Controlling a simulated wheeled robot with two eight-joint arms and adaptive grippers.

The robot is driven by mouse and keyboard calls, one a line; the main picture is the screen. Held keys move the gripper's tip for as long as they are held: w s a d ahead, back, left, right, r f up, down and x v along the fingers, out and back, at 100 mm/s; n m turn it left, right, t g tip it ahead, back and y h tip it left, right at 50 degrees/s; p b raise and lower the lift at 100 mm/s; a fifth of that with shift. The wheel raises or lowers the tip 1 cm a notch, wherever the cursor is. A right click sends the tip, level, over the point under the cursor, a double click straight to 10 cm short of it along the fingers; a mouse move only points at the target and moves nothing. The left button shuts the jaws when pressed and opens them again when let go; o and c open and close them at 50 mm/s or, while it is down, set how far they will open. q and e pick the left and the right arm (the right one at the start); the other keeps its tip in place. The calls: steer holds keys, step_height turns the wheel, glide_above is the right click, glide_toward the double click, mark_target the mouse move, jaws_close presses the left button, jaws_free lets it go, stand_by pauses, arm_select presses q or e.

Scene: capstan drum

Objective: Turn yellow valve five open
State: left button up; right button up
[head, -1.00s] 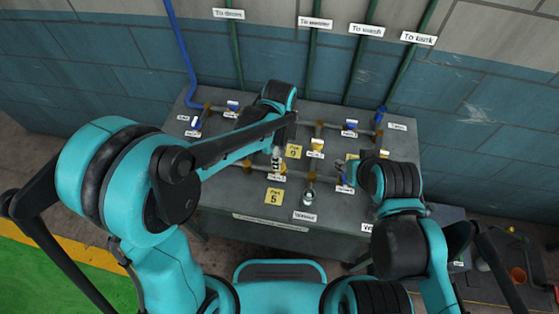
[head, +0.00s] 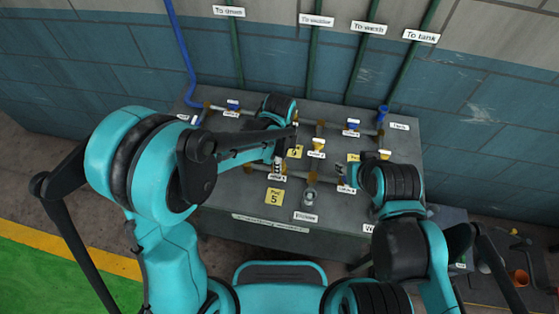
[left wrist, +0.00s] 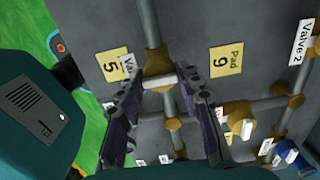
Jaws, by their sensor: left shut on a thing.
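My left gripper (left wrist: 160,105) points down at the front pipe row. Its fingers stand either side of a pale handle (left wrist: 158,83) on a brass valve body (left wrist: 156,64), and it is shut on that handle. The yellow "Pad 5" plate (left wrist: 113,65) lies beside this valve; it also shows in the head view (head: 274,197). The valve's label (left wrist: 128,65) is partly hidden by a finger. In the head view the left gripper (head: 278,165) largely covers the valve. My right gripper's fingers are mostly hidden behind its wrist, near the front row's right end.
The grey bench (head: 235,190) carries pipes and several valves. A yellow-handled valve (head: 318,145) and a blue-handled valve (head: 352,127) stand close by. The tiled wall (head: 480,110) rises behind.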

arm_select(q)
steer(key=shift+n, duration=0.3)
steer(key=n, duration=0.3)
steer(key=shift+b, duration=0.4)
steer(key=n, duration=0.5)
steer(key=shift+b, duration=0.3)
steer(key=n, duration=0.4)
steer(key=shift+n, duration=0.3)
steer(key=shift+n+b, duration=0.35)
steer(key=shift+n, duration=1.95)
steer(key=o, duration=1.2)
steer(key=shift+c, duration=0.2)
